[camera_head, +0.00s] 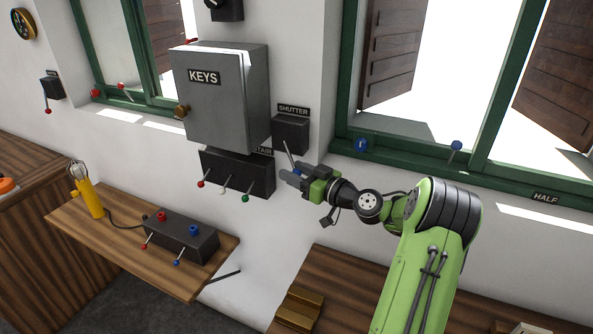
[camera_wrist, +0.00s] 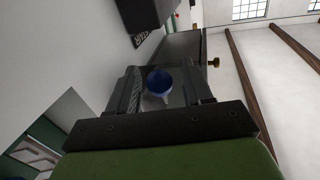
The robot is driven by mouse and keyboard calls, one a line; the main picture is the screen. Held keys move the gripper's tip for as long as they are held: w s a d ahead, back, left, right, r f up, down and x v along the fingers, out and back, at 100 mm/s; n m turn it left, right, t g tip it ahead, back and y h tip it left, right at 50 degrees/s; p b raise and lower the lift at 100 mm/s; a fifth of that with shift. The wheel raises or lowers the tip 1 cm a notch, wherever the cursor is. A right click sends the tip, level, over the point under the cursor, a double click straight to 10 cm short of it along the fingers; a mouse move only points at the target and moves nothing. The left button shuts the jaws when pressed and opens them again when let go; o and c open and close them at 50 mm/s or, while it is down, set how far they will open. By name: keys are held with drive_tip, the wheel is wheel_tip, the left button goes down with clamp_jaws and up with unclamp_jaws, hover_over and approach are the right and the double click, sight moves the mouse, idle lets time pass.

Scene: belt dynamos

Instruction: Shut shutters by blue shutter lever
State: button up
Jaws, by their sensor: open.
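The shutter lever (camera_head: 287,152) hangs from the dark box labelled SHUTTER (camera_head: 291,134) on the wall between the windows. Its blue knob (camera_head: 297,171) is at my gripper (camera_head: 288,180). In the wrist view the blue knob (camera_wrist: 159,82) appears between the two dark fingers of my gripper (camera_wrist: 162,90). The fingers are open, with room beside the knob; contact cannot be told. The brown wooden shutters (camera_head: 393,50) of the right window stand swung outward, the other leaf (camera_head: 560,75) at the far right. A shutter (camera_head: 164,30) also shows at the left window.
The grey KEYS cabinet (camera_head: 215,100) is left of the SHUTTER box. Below it, a dark STAIR box (camera_head: 240,172) has red, white and green levers. A wooden shelf (camera_head: 120,250) holds another lever box (camera_head: 180,237). The green window sill (camera_head: 440,172) lies to the right.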

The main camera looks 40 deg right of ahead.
drive_tip(key=shift+c, duration=0.2)
clamp_jaws()
idle(0.3)
drive_tip(key=s+d+r+n+g+h+p, duration=0.1)
drive_tip(key=s+d+r+g+h+p, duration=0.1)
drive_tip(key=r+g+p, duration=0.5)
drive_tip(key=shift+s+r+n+g+h, duration=0.25)
drive_tip(key=shift+s+n+g+h, duration=0.15)
drive_tip(key=shift+s+g+h, duration=0.25)
drive_tip(key=shift+r, duration=0.1)
idle(0.6)
